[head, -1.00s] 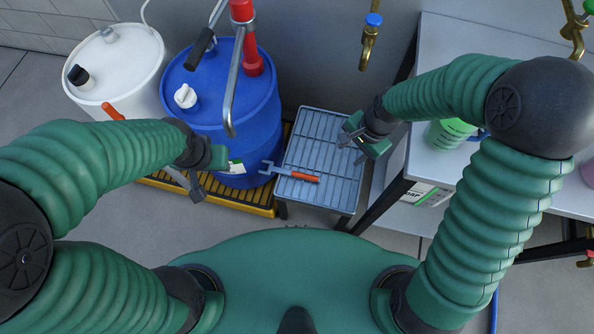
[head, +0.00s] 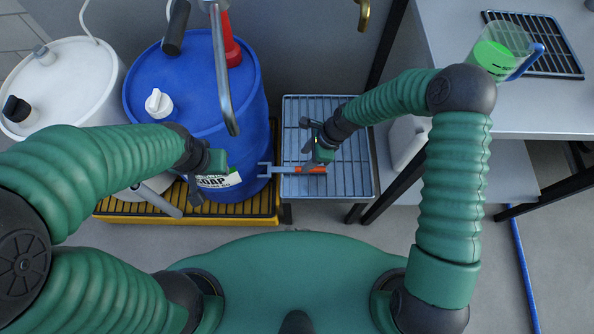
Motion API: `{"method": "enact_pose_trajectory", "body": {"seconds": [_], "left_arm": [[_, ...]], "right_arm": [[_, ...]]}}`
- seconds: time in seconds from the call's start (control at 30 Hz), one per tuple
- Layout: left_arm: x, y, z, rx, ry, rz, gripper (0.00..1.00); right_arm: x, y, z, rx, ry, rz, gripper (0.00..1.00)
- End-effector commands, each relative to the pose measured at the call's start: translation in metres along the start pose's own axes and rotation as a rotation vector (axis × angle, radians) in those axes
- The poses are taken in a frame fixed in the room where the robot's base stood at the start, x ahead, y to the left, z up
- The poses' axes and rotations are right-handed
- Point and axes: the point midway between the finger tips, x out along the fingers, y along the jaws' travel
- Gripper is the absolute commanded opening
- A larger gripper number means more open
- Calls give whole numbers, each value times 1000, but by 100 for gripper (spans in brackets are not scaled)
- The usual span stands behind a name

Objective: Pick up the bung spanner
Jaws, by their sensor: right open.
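The bung spanner (head: 279,169) lies on the slatted grey stand, its grey forked head pointing left over the stand's edge and its orange handle to the right. My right gripper (head: 312,157) is open, right above the orange handle, and covers part of it. I cannot tell whether its fingers touch the handle. My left gripper (head: 186,200) is at the left, in front of the blue drum, away from the spanner. Its jaws are too unclear to judge.
The slatted stand (head: 347,185) is otherwise bare. The blue drum (head: 190,95) stands close to its left on a yellow spill tray (head: 130,207), beside a white drum (head: 62,85). A bench (head: 525,115) at right holds a green-filled jug (head: 497,58).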

Motion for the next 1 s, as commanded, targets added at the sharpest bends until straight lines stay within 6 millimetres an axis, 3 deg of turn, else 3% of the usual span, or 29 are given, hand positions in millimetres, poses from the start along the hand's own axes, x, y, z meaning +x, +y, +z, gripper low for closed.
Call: {"method": "enact_pose_trajectory", "body": {"seconds": [0.33, 0.6, 0.93, 1.0], "left_arm": [[28, 0, 7, 1, 0, 0, 36], [28, 0, 6, 1, 0, 0, 36], [28, 0, 6, 0, 0, 0, 36], [28, 0, 6, 0, 0, 0, 36]], "right_arm": [[52, 7, -8, 0, -9, 0, 45], [57, 7, -4, 1, -3, 0, 45], [56, 7, -6, 2, -6, -1, 4], [56, 7, -6, 2, -6, -1, 0]]}}
